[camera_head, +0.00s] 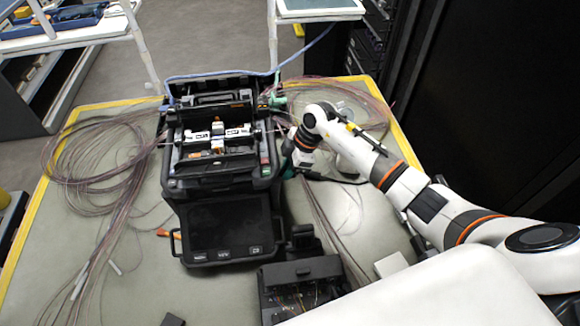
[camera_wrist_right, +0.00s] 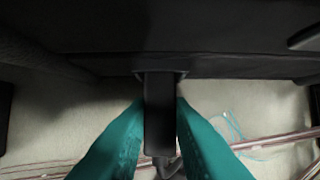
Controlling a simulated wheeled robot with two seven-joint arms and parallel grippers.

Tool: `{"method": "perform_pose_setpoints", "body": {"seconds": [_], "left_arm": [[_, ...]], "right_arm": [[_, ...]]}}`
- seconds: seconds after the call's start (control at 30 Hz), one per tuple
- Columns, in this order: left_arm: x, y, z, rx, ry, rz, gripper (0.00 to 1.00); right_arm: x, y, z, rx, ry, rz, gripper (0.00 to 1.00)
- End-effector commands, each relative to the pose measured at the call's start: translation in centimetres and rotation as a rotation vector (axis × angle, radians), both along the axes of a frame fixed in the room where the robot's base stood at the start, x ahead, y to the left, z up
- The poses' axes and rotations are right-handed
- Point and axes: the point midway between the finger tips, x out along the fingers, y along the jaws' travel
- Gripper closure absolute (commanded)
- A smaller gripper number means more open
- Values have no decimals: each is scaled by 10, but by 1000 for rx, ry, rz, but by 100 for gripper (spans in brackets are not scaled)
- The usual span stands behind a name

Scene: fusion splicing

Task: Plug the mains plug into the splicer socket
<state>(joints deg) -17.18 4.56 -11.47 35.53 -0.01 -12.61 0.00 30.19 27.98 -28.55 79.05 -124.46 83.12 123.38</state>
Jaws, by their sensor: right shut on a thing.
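The black splicer (camera_head: 218,184) stands on the table with its lid up, and its dark side wall (camera_wrist_right: 235,66) fills the top of the right wrist view. My right gripper (camera_head: 288,168) is low at the splicer's right side. In the right wrist view its teal fingers (camera_wrist_right: 160,108) are shut on the black mains plug (camera_wrist_right: 160,118), one on each side. The plug's far end meets a dark rimmed socket (camera_wrist_right: 178,74) in the wall; how deep it sits cannot be told. A cord bends away below the plug. My left gripper is not in view.
Loose fibre coils (camera_head: 90,165) lie left of the splicer, and more strands lie on the right. A black tool (camera_head: 300,282) stands at the table's front. A blue cable (camera_head: 215,74) crosses behind the splicer. The table's left front is mostly clear.

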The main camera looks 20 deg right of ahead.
Motion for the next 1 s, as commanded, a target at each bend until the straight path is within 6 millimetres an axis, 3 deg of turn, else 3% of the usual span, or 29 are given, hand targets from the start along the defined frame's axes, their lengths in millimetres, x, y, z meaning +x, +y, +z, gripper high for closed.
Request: {"method": "perform_pose_setpoints", "body": {"seconds": [0.63, 0.67, 0.8, 1.0], "left_arm": [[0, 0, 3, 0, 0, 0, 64], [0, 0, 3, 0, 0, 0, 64], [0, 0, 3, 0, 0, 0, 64], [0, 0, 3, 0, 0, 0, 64]], "right_arm": [[1, 4, 1, 1, -1, 0, 100], [1, 4, 0, 1, -1, 0, 78], [1, 4, 0, 1, -1, 0, 55], [1, 4, 0, 0, -1, 0, 55]]}}
